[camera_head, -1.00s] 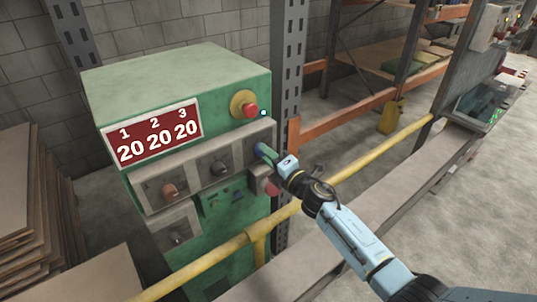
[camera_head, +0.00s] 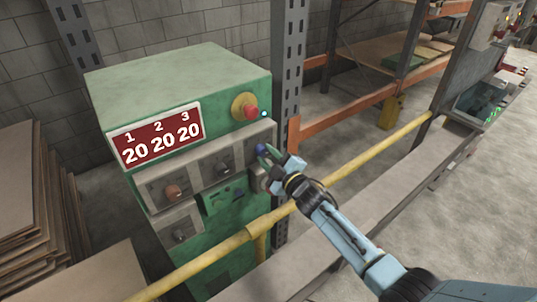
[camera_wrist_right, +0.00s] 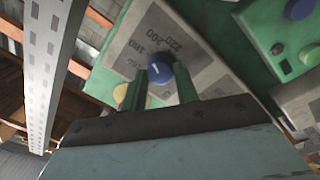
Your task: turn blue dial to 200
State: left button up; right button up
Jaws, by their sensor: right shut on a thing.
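The blue dial (camera_head: 261,149) is at the right end of the panel row on the green machine (camera_head: 180,80). In the right wrist view the dial (camera_wrist_right: 160,68) sits between my two green fingers, with a short white mark on its face. A grey scale plate (camera_wrist_right: 150,30) beside it shows 160, 180, 200 and 220; I cannot tell exactly which number the mark points to. My right gripper (camera_head: 265,153) is shut on the dial. The red display (camera_head: 157,138) reads 20 under each of 1, 2 and 3. My left gripper is out of view.
A red button on a yellow base (camera_head: 245,107) sits above the dial. An orange-brown knob (camera_head: 171,191) and a dark knob (camera_head: 222,168) are to its left. A yellow rail (camera_head: 350,168) runs in front of the machine, and a grey post (camera_head: 288,80) stands behind it.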

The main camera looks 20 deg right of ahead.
jog(key=shift+m+p, duration=0.35)
jog(key=shift+m, duration=1.05)
jog(key=o, duration=1)
jog(key=v, duration=1.3)
jog(key=shift+s+r, duration=0.1)
jog(key=shift+s, duration=0.15)
jog(key=shift+m, duration=0.3)
